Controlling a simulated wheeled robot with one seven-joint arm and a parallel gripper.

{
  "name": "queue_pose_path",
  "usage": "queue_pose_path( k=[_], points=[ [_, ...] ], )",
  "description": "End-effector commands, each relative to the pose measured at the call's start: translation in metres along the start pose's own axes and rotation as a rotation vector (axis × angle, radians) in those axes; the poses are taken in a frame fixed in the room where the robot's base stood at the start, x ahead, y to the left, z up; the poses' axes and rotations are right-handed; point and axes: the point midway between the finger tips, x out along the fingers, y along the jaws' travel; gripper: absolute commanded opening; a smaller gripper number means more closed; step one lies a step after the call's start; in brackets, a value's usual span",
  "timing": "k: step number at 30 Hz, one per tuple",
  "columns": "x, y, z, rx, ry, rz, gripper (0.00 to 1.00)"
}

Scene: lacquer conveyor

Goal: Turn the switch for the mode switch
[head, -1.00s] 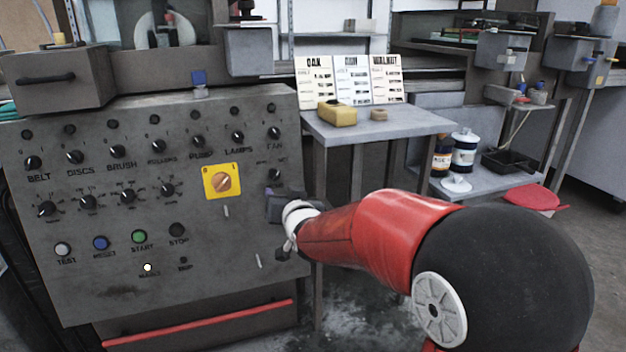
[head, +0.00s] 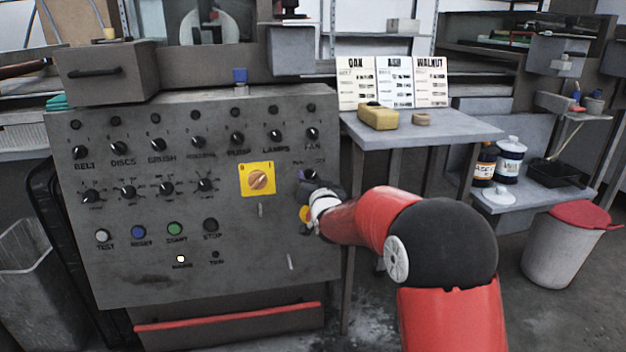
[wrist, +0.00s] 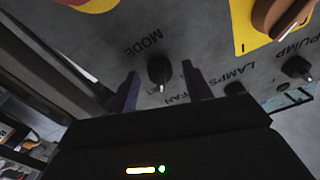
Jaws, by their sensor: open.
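The mode switch (wrist: 160,70) is a small black knob with a pale pointer on the grey panel. The word MODE is printed beside it in the wrist view. My gripper (wrist: 163,88) is open, with one dark finger on each side of the knob in that view. I cannot tell whether the fingers reach around the knob or stay short of it; no contact is clear. In the head view the mode switch (head: 307,174) shows at the panel's right side, and my gripper (head: 313,187) is close to it, partly hiding the area.
A yellow plate with an orange rotary switch (head: 257,180) is left of the gripper. A yellow part (head: 305,213) sits just below the gripper. Rows of black knobs and coloured buttons fill the panel. A side table (head: 430,130) with cards stands to the right.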

Motion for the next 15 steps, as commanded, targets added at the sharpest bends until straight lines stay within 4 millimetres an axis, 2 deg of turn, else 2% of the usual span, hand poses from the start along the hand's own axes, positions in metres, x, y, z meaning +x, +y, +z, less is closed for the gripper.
queue_pose_path(
  k=[5, 15],
  points=[
    [-0.0001, 0.0, 0.0001, 0.0, 0.0, 0.0, 0.49],
    [-0.0003, -0.0001, 0.0002, 0.0, 0.0, 0.0, 0.05]
  ],
)
